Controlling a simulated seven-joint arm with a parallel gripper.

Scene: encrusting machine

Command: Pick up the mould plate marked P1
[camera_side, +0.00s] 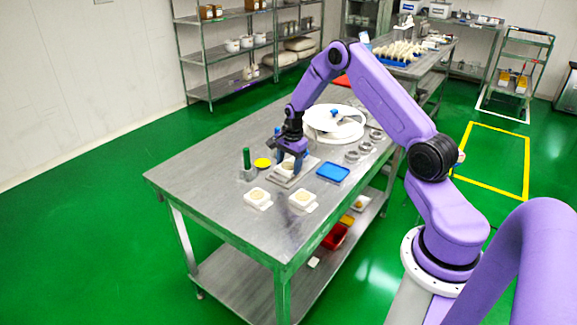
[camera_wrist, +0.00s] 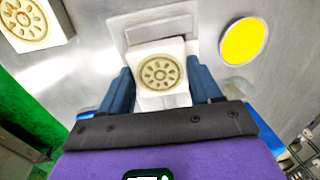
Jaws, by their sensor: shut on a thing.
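My gripper (camera_side: 291,160) points down over the middle of the metal table. In the wrist view its blue fingers (camera_wrist: 162,88) are shut on the sides of a white mould plate (camera_wrist: 174,101) with a round wheel-like pattern on top. The plate is over or on a pale grey base (camera_wrist: 122,27); I cannot tell whether it touches. Two similar mould plates, the left one (camera_side: 257,205) and the right one (camera_side: 302,207), lie nearer the table's front edge. One also shows at the wrist view's upper left (camera_wrist: 56,15). No P1 marking is legible.
A yellow disc (camera_side: 262,162) and a green-handled item (camera_side: 246,158) are left of my gripper. A blue tray (camera_side: 333,172) lies to its right. A white round machine part (camera_side: 345,126) and several metal rings (camera_side: 352,156) stand behind. The table's left front (camera_side: 195,180) is clear.

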